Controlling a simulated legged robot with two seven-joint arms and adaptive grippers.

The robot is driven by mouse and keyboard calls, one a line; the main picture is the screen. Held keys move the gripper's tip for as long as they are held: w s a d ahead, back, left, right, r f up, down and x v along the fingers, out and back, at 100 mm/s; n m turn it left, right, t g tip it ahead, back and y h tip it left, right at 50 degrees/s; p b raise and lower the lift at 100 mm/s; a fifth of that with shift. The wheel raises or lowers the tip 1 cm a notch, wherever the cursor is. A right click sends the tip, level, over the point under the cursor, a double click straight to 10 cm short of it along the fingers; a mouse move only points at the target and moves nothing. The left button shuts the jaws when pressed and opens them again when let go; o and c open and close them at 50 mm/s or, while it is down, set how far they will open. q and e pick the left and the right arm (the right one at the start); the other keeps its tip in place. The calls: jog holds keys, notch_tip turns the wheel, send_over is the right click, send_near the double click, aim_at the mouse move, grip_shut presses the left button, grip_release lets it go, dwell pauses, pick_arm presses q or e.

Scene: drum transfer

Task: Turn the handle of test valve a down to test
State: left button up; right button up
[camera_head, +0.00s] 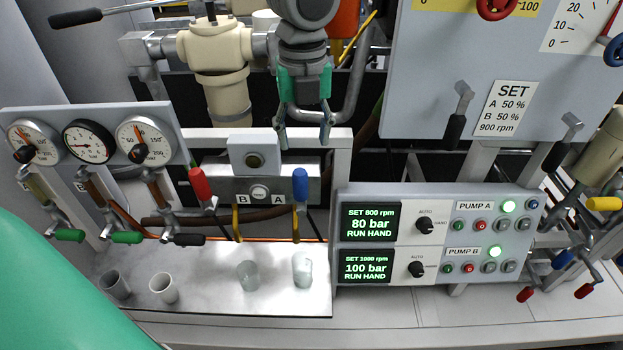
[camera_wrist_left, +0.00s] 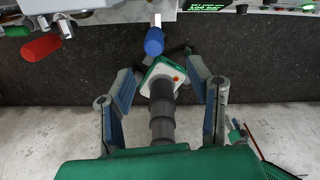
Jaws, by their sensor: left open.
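The handle of test valve A, a blue grip (camera_head: 300,185), stands upright beside the label A, on the right of the grey valve panel (camera_head: 225,185). The handle of test valve B, a red grip (camera_head: 201,184), is on the left beside the label B. My left gripper (camera_head: 304,132) points down just above the blue handle, open and empty, its fingers apart. In the left wrist view the blue handle (camera_wrist_left: 154,42) lies ahead of the spread fingers (camera_wrist_left: 165,70), apart from them. The red handle (camera_wrist_left: 40,47) shows to its left. My right gripper is not in view.
Two clear glasses (camera_head: 302,271) and two grey cups (camera_head: 164,289) stand on the white tray (camera_head: 210,305) below the valves. The pump control box (camera_head: 435,230) is close on the right. Gauges (camera_head: 88,141) with several levers are at left.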

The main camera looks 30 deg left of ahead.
aim_at(300, 191)
pick_arm(q)
jog(key=f, duration=0.4)
jog(key=f+b, duration=0.1)
jog(key=f, duration=0.3)
jog(key=a+f, duration=0.1)
jog(key=f, duration=0.3)
jog(key=shift+s+f+b, duration=0.15)
jog(key=shift+f+b, duration=0.2)
jog(key=shift+b, duration=0.05)
jog(key=shift+d+f, duration=0.3)
jog(key=shift+f, duration=0.05)
jog(key=shift+a, duration=0.15)
jog(key=shift+a, duration=0.2)
grip_shut()
